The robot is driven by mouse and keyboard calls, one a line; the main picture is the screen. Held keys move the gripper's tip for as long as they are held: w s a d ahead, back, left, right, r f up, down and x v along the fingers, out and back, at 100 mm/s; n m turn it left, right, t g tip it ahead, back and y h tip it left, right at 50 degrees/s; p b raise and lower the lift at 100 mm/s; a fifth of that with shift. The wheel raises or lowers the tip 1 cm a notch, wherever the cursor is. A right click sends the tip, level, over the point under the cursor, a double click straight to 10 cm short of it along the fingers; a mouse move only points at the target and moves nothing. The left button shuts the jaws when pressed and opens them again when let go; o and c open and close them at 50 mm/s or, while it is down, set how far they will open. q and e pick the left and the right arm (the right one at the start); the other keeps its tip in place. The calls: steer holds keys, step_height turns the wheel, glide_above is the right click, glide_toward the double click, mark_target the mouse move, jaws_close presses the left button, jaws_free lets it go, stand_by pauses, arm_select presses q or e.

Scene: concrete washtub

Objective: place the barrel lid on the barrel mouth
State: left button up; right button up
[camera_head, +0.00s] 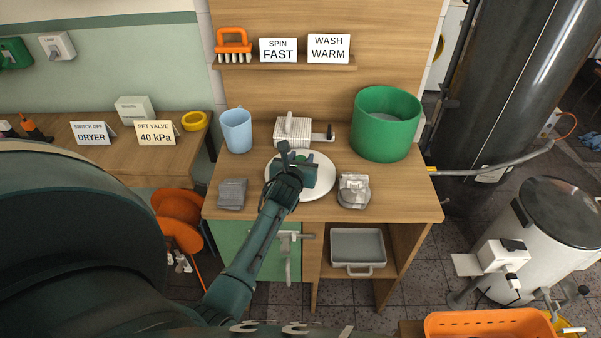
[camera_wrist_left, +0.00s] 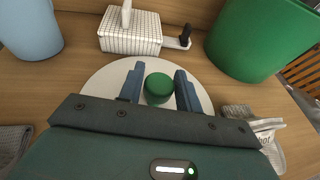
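The barrel lid, a flat white disc (camera_head: 322,188) with a green knob (camera_wrist_left: 158,88), lies on the wooden counter. The disc also shows in the left wrist view (camera_wrist_left: 103,86). The barrel, a green open-topped tub (camera_head: 385,135), stands upright behind and to the right of it; its lower part shows in the left wrist view (camera_wrist_left: 258,40). My left gripper (camera_head: 293,158) is over the lid; in the left wrist view its blue fingers (camera_wrist_left: 160,88) stand open on either side of the knob, with small gaps visible. My right gripper is in neither view.
A light blue cup (camera_head: 237,132) stands at the back left. A white tiled device with a crank (camera_head: 292,130) sits behind the lid. Grey items lie on the counter left (camera_head: 232,193) and right (camera_head: 354,192) of the lid. A shelf (camera_head: 285,66) with cards hangs above.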

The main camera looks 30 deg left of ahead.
mark_target(301, 158)
arm_select(q)
jaws_close()
step_height(301, 158, up, 9)
steer(key=shift+r+p, duration=0.1)
steer(key=shift+p, duration=0.65)
steer(key=shift+d+r, duration=0.1)
steer(key=shift+r, duration=0.4)
steer(key=s+d+r+m+h, duration=0.2)
steer(key=s+d, duration=0.6)
steer(key=s, duration=0.1)
steer(key=s+d+r+m+h, duration=0.2)
steer(key=s+d+r+h, duration=0.1)
steer(key=s+d, duration=0.4)
steer(key=shift+s+d+r+t, duration=0.35)
steer(key=shift+s+d+t, duration=0.05)
steer(key=shift+s, duration=0.75)
